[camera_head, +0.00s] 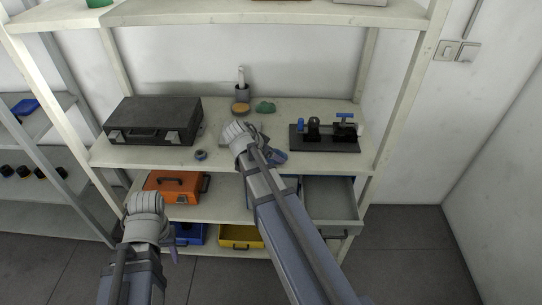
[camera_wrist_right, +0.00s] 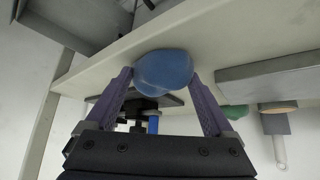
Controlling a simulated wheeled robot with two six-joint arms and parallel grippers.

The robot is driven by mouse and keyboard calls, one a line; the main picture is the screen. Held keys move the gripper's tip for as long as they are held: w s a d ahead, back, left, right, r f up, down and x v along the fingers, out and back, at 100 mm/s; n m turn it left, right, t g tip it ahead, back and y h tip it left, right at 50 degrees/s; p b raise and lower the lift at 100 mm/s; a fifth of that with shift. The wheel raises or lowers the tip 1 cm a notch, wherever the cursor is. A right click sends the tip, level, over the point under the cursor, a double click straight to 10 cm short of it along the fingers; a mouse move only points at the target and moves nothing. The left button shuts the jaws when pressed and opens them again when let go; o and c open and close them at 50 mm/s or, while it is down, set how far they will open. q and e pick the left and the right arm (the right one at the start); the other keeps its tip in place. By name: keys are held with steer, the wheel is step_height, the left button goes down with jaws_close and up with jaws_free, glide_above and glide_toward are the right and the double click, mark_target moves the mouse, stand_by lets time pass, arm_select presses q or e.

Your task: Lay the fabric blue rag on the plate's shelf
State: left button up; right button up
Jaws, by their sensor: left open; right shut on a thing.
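The blue rag (camera_wrist_right: 163,68) is a rounded, bunched lump between the fingertips of my right gripper (camera_wrist_right: 163,82). In the head view a bit of blue (camera_head: 279,157) shows beside the right gripper (camera_head: 268,155), at the front of the middle shelf (camera_head: 120,158). I cannot tell whether the rag touches the shelf. A flat grey slab (camera_wrist_right: 270,78) lies on this shelf in the wrist view; I cannot tell whether it is the plate. My left gripper (camera_head: 168,250) is low at the left, in front of the shelves, away from the rag.
On the middle shelf are a dark case (camera_head: 152,121), a small dark ring (camera_head: 201,155), a tan disc (camera_head: 240,107), a green lump (camera_head: 265,107) and a black base with clamps (camera_head: 325,139). Below are an orange case (camera_head: 172,187) and a grey open drawer (camera_head: 331,203).

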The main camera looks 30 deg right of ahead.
steer(key=shift+f, duration=0.15)
steer(key=o, duration=1.1)
steer(key=shift+c, duration=0.2)
steer(key=shift+r, duration=0.3)
steer(key=p+v, duration=0.9)
steer(key=v, duration=0.2)
steer(key=shift+a+r, duration=0.25)
steer(key=shift+a, duration=0.05)
steer(key=shift+s, duration=0.1)
